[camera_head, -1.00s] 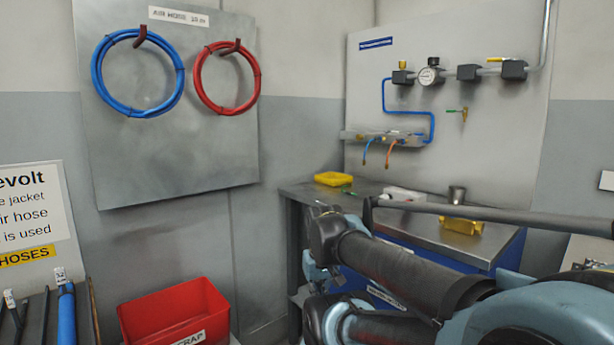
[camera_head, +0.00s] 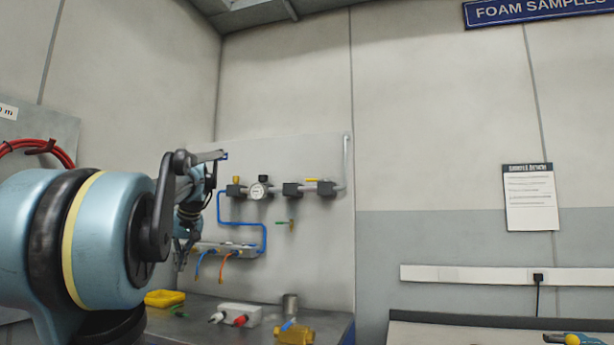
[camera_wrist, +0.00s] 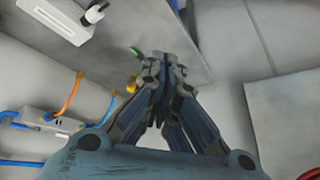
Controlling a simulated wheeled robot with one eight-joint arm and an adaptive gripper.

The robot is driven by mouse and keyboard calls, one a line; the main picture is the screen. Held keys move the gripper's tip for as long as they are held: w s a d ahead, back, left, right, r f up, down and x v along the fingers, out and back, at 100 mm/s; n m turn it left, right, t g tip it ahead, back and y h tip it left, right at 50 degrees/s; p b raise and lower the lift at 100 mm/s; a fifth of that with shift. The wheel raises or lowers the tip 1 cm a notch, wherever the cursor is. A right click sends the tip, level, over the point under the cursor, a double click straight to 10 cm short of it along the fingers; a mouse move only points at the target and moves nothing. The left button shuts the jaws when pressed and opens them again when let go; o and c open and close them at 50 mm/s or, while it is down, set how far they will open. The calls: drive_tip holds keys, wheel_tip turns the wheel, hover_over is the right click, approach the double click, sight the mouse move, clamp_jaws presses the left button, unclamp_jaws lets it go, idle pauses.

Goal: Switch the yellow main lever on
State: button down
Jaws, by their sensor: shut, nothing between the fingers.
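The yellow main lever (camera_head: 312,180) is a small yellow handle above the right valve block on the wall panel, and it looks level, along the pipe. My gripper (camera_wrist: 168,62) is shut and empty in the wrist view. In the head view my gripper (camera_head: 180,262) hangs at the end of my folded arm, left of the panel fittings and well apart from the lever. The lever cannot be made out in the wrist view.
A gauge (camera_head: 258,190), valve blocks and a green-handled valve (camera_head: 287,224) share the panel (camera_head: 320,250). A manifold (camera_head: 240,249) with hoses sits below. The bench (camera_head: 210,300) holds a yellow tray (camera_head: 164,298), a white box (camera_head: 240,314), a metal cup (camera_head: 290,304) and a brass part (camera_head: 296,335).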

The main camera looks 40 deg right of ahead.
drive_tip(key=w+d+r+m+t+h, duration=0.1)
drive_tip(key=w+d+r+m, duration=0.1)
drive_tip(key=d+r, duration=1)
wheel_tip(320, 180, up, 27)
drive_tip(key=m+h, duration=0.5)
drive_tip(key=h, duration=0.2)
hover_over(316, 180)
drive_tip(key=s+a, duration=0.7)
drive_tip(key=a, duration=0.4)
drive_tip(key=w+x, duration=0.1)
drive_tip(key=x, duration=1.2)
drive_tip(key=shift+t, duration=0.3)
drive_tip(key=shift+w+a, duration=0.1)
drive_tip(key=shift+a, duration=0.05)
drive_tip(key=shift+w, duration=0.1)
